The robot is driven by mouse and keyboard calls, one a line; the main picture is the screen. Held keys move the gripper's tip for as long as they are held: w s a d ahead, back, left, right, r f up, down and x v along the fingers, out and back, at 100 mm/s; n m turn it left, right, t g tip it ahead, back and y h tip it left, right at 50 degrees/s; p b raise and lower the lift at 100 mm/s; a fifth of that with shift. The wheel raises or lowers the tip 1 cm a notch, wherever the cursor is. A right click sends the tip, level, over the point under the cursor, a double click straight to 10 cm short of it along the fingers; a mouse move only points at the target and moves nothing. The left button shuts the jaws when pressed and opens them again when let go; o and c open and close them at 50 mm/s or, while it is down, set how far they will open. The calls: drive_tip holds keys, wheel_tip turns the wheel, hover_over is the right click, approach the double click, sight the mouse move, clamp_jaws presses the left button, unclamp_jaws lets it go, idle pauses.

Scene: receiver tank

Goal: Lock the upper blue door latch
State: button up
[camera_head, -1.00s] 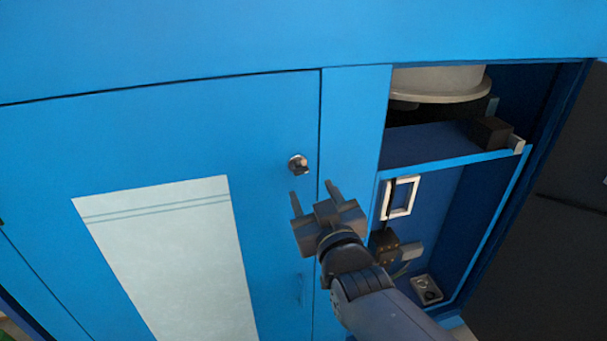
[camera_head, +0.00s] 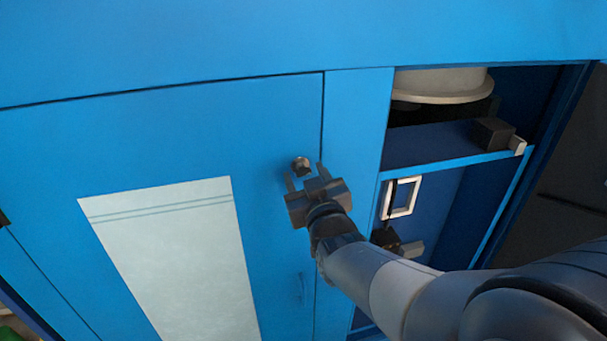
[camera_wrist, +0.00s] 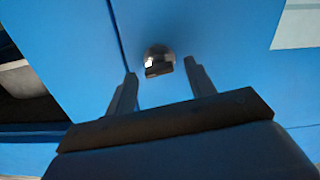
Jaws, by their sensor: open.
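The upper latch is a small round metal knob (camera_head: 301,165) near the right edge of the closed blue door (camera_head: 270,125). It also shows in the wrist view (camera_wrist: 158,60), with a dark slanted part at its lower side. My gripper (camera_head: 304,176) is open and empty just below the latch in the head view. In the wrist view its two fingers (camera_wrist: 160,82) point toward the door, one to each side of the latch and apart from it. I cannot tell exactly how far the fingertips are from the door face.
A pale panel (camera_head: 175,240) lies on the door left of the latch. To the right is an open compartment with a shelf (camera_head: 430,145), a white round vessel (camera_head: 440,84), a dark block (camera_head: 490,133) and a white square frame (camera_head: 401,197). A lower door handle (camera_head: 301,287) shows faintly.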

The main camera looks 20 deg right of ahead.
drive_tip(key=shift+c, duration=0.3)
drive_tip(key=c, duration=0.9)
drive_tip(key=m+b, duration=0.1)
drive_tip(key=b, duration=0.1)
drive_tip(key=shift+f+b, duration=0.15)
drive_tip(key=shift+b, duration=0.15)
drive_tip(key=shift+m+b, duration=0.55)
drive_tip(key=shift+m, duration=0.15)
drive_tip(key=shift+r, duration=0.2)
drive_tip(key=o, duration=1)
drive_tip(key=shift+c, duration=0.2)
drive_tip(key=shift+s+f, duration=0.1)
